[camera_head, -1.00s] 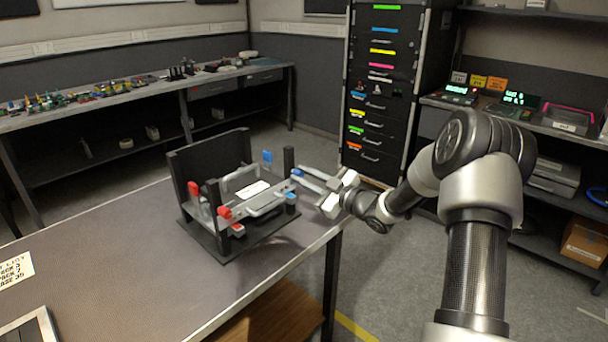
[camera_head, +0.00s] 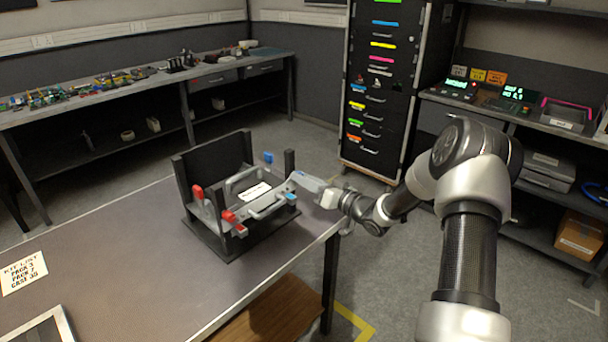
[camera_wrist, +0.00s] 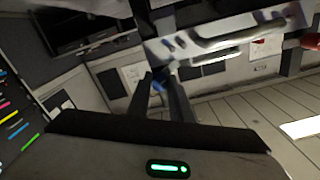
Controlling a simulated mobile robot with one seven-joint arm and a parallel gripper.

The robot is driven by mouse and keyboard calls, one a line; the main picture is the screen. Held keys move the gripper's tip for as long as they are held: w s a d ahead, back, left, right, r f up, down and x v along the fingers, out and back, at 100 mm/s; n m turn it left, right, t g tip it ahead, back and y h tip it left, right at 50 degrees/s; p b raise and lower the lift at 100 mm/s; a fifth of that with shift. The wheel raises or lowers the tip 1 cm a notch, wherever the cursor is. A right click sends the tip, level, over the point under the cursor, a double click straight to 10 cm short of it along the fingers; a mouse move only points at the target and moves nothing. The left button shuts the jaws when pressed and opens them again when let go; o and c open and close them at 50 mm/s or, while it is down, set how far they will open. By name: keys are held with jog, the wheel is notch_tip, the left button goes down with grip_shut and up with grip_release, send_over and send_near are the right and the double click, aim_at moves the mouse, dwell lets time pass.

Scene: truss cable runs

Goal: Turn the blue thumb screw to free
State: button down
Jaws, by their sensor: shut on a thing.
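A dark fixture (camera_head: 250,238) on the table holds a grey bracket with a bar handle (camera_head: 268,209). My gripper (camera_head: 296,177) reaches in from the right, at the fixture's right end, with its fingers close together. In the wrist view my gripper (camera_wrist: 161,80) is closed around the blue thumb screw (camera_wrist: 158,86), which shows between the fingertips. In the head view the fingers hide this screw. Other blue parts show at the fixture's back (camera_head: 268,157) and below my fingers (camera_head: 291,196). Whether the screw has turned cannot be told.
Red clamp handles (camera_head: 197,192) stand on the fixture's left side. Black posts rise at its back and right, close to my fingers. A kit list card (camera_head: 24,273) and a framed panel (camera_head: 45,328) lie at the table's left. The table's middle is clear.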

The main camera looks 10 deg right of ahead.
jog(key=m+p, duration=0.2)
jog(key=m, duration=0.3)
jog(key=shift+m, duration=0.3)
dwell(0.4)
jog(key=c, duration=1.6)
grip_release()
jog(key=p+v, duration=0.1)
jog(key=v, duration=1.6)
jog(key=shift+s+d, duration=0.15)
jog(key=shift+r, duration=0.1)
